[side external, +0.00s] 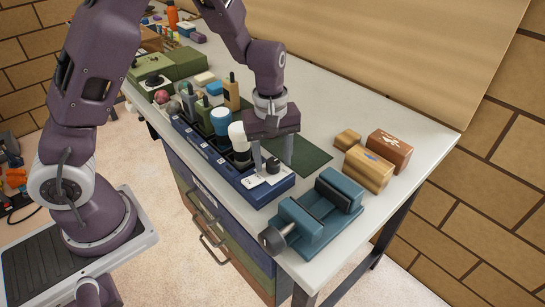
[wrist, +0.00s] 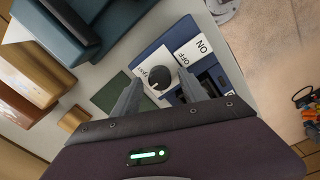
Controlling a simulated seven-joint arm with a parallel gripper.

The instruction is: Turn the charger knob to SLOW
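The blue charger (side external: 262,193) lies along the front of the bench, with several upright items in its slots. Its black knob (side external: 272,163) sits on a white label plate at the near end. In the wrist view the knob (wrist: 158,77) shows a small white mark on its lower edge. The print beside it is partly hidden, so I cannot read the setting. A plate (wrist: 193,52) marked ON and OFF is beside it. My gripper (side external: 273,166) points down at the knob. In the wrist view its open fingers (wrist: 160,80) stand on either side, with gaps visible.
A teal vise (side external: 318,212) stands right of the charger, near the bench's front edge. Wooden boxes (side external: 368,168) and a small block (side external: 347,139) lie behind it. A dark green mat (side external: 312,156) lies behind the charger. The bench top (side external: 345,100) toward the back is clear.

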